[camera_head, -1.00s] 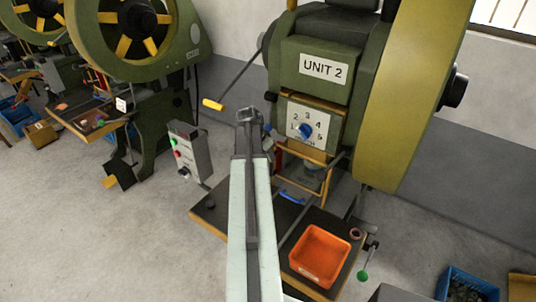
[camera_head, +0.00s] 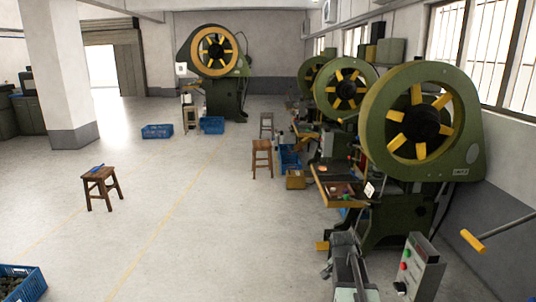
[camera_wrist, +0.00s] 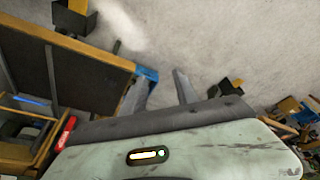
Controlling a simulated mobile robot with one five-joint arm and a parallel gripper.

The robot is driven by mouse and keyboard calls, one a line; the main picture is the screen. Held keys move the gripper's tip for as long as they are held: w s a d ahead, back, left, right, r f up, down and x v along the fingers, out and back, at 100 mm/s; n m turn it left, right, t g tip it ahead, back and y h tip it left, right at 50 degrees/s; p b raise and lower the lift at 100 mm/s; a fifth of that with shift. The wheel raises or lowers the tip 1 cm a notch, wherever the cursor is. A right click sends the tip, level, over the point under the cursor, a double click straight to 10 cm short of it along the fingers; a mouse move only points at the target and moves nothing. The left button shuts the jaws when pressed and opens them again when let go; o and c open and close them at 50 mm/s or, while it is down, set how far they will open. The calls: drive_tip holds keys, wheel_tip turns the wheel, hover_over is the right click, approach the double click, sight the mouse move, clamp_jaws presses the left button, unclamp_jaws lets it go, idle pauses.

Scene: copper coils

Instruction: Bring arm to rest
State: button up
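My gripper (camera_head: 343,240) shows at the bottom of the head view, right of the middle, at the end of my pale arm. It is above the floor, left of a grey control box (camera_head: 420,268) with red and green buttons. In the wrist view its two grey fingers (camera_wrist: 160,88) stand apart with bare floor between them, and nothing is held. A wooden-edged table (camera_wrist: 68,68) is left of the fingers in that view. The arm's lower part is cut off by the frame edge.
Green presses, the nearest with a large flywheel (camera_head: 415,120), line the right side. A wooden stool (camera_head: 102,187) and a blue crate (camera_head: 20,280) with dark contents stand at the left. The floor in the middle is open.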

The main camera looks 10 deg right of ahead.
drive_tip(key=s+a+n+y, duration=0.1)
drive_tip(key=a+n, duration=0.3)
drive_tip(key=a, duration=0.4)
drive_tip(key=s+a+n+g+y, duration=0.1)
drive_tip(key=s+a+n, duration=0.2)
drive_tip(key=a, duration=0.5)
drive_tip(key=s+a+n+y, duration=0.1)
drive_tip(key=s+a+n, duration=0.2)
drive_tip(key=a, duration=0.6)
drive_tip(key=shift+f+n+g, duration=0.3)
drive_tip(key=shift+f+n, duration=0.15)
drive_tip(key=shift+n, duration=0.45)
